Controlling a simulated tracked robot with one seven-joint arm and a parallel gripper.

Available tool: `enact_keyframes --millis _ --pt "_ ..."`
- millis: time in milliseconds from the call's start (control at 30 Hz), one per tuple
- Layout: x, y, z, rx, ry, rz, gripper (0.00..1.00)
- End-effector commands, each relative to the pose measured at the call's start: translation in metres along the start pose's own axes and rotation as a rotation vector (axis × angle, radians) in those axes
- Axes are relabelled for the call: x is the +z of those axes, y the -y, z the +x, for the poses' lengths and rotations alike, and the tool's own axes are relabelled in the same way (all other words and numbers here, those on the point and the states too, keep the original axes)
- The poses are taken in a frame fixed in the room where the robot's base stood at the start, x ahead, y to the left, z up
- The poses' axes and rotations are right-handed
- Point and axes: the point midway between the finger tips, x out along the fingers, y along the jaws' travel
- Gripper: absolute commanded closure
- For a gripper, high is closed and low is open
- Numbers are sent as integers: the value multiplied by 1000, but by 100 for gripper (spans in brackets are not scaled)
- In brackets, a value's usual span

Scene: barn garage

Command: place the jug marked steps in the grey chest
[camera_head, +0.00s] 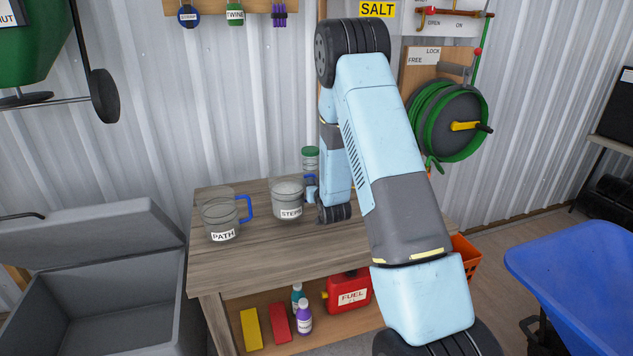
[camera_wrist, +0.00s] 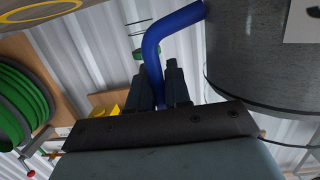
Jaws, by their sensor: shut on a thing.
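The jug marked STEPS (camera_head: 287,200) is clear, with grey contents and a white label. It stands upright at the bench, beside the end of my arm; I cannot tell whether it touches the top. In the wrist view its grey side (camera_wrist: 262,60) fills the upper right. Its blue handle (camera_wrist: 172,38) runs down between the dark fingers of my gripper (camera_wrist: 162,85), which is shut on it. In the head view my arm mostly hides the gripper. The grey chest (camera_head: 90,282) stands open at the left, its lid raised at the back.
A jug marked PATH (camera_head: 222,218) with a blue handle stands left on the wooden bench (camera_head: 270,248). A green-lidded jar (camera_head: 310,158) is behind the STEPS jug. The shelf below holds a red FUEL can (camera_head: 347,290) and bottles. A blue wheelbarrow (camera_head: 580,275) is at right.

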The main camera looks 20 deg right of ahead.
Motion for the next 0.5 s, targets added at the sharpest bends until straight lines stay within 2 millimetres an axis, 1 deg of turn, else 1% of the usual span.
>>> enact_keyframes --millis 267,500 --pt "6 0 8 0 -4 1 100" --pt "29 0 14 1 -2 1 100"
